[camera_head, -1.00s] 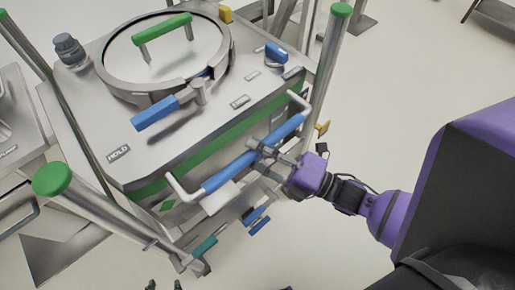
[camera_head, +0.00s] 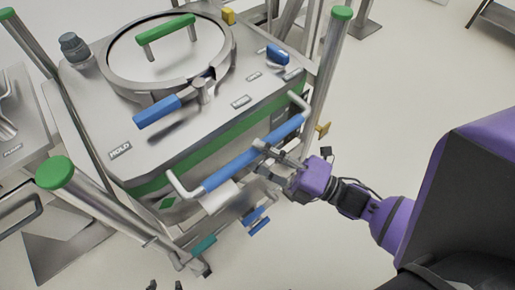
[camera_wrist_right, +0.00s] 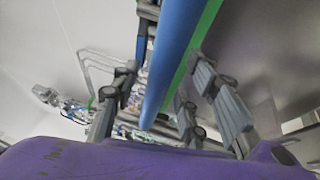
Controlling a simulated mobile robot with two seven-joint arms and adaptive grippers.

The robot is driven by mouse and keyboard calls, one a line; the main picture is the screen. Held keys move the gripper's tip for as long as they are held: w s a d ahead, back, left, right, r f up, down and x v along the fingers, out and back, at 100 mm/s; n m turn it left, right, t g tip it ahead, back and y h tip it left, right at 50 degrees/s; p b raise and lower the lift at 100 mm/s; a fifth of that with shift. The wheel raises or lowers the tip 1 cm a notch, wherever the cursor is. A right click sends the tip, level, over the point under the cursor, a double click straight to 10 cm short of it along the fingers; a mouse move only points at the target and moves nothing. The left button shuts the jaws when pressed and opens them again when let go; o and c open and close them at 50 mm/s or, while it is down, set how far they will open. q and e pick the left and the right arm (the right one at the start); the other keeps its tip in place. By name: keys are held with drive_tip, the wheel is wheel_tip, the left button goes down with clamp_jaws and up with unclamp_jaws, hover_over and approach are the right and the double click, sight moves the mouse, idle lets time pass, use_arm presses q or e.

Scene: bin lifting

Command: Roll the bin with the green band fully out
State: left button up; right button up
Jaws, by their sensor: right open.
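The steel bin (camera_head: 225,140) with a green band around its upper side stands between upright posts in the head view. It has a round lid with a green handle (camera_head: 166,29) and a blue push bar (camera_head: 225,173) along its near side. My right gripper (camera_head: 259,159) is open at the middle of the blue bar. In the right wrist view the bar (camera_wrist_right: 174,50) runs between the spread fingers; I cannot tell whether they touch it. Two small dark tips at the head view's bottom edge may be my left gripper (camera_head: 165,285); its state is unclear.
Green-capped posts (camera_head: 95,205) stand at the near left and right (camera_head: 328,55) of the bin. Blue pedals (camera_head: 257,220) sit low at the front. Another steel unit (camera_head: 20,125) is close on the left. The floor (camera_head: 400,90) to the right is clear.

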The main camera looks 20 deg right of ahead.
drive_tip(key=v, duration=0.6)
drive_tip(key=shift+s, duration=0.1)
drive_tip(key=x, duration=0.7)
drive_tip(key=shift+w+a+r, duration=0.1)
drive_tip(key=shift+w+a, duration=0.1)
drive_tip(key=shift+w, duration=0.05)
drive_tip(key=b+v, duration=0.1)
drive_tip(key=v, duration=0.4)
drive_tip(key=shift+s, duration=0.25)
